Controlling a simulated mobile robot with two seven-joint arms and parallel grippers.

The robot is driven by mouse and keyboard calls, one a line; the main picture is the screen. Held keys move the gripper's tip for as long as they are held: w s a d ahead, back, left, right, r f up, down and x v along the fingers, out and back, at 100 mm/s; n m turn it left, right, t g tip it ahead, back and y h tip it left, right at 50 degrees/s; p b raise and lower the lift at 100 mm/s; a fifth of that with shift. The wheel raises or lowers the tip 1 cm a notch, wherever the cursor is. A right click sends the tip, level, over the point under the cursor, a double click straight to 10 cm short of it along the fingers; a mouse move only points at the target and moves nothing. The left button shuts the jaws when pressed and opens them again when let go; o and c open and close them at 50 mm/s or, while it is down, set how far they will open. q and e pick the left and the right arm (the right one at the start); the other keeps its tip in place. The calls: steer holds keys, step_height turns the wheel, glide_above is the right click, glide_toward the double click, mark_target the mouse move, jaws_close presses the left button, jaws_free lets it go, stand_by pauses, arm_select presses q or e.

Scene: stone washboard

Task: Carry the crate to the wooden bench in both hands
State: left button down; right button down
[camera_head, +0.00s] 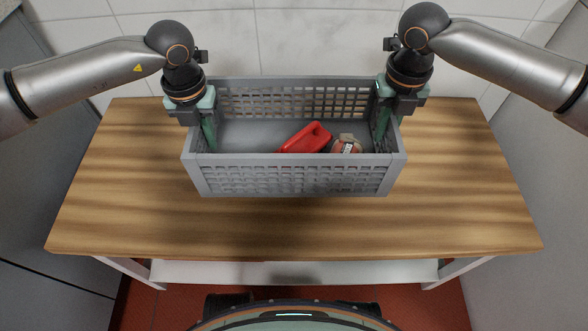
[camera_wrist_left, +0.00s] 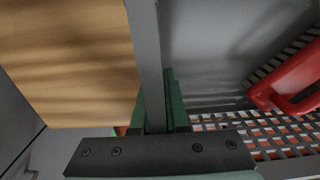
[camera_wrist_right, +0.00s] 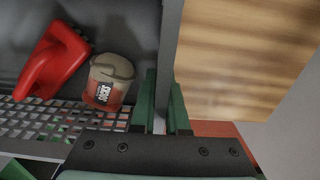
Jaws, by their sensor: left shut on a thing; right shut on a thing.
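The grey crate (camera_head: 295,175) with grid-like side walls is level over the middle of the wooden bench (camera_head: 120,195). I cannot tell whether its base touches the top. My left gripper (camera_head: 210,130) is shut on the crate's left wall, one finger on each side of the wall in the left wrist view (camera_wrist_left: 158,105). My right gripper (camera_head: 383,122) is shut on the right wall, which also shows between its fingers in the right wrist view (camera_wrist_right: 163,105). A red jug-like container (camera_head: 305,138) and a small round jar with a label (camera_head: 347,145) are inside the crate.
The bench top is bare to the left, right and front of the crate. A white tiled wall (camera_head: 310,35) stands behind the bench. A white lower shelf (camera_head: 310,272) is under it, above a red floor (camera_head: 440,305). Grey surfaces stand at both sides.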

mark_target(378, 149)
arm_select(q)
steer(key=shift+f+b, duration=0.35)
steer(key=shift+f, duration=0.35)
arm_select(e)
steer(key=shift+f, duration=0.7)
arm_select(q)
steer(key=shift+f, duration=0.2)
arm_select(e)
steer(key=shift+d+f, duration=0.1)
steer(key=shift+f, duration=0.1)
